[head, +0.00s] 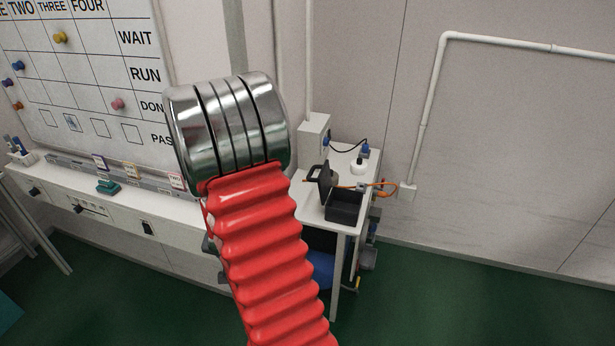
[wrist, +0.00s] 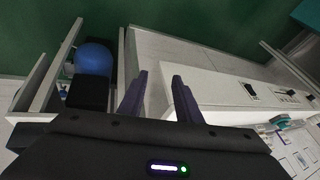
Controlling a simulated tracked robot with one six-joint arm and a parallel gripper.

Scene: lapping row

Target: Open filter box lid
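No box that I can name for sure as the filter box shows. A black open-topped box (head: 343,206) sits on the front of a small white table in the head view. A dark upright piece with a handle (head: 326,181) stands just behind it; I cannot tell whether it is a lid. A grey-white box (head: 313,137) is at the wall behind the table. My gripper (wrist: 158,84) shows in the wrist view with its two dark fingers apart and nothing between them. The head view does not show my gripper; my red arm covers part of the table's left side.
A white shelf (head: 178,222) runs under a whiteboard (head: 85,75) on the left. The small table (head: 310,207) holds orange cable (head: 383,188) at its right edge. A round blue thing (wrist: 93,58) shows low by the table. Green floor (head: 450,300) is clear at right.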

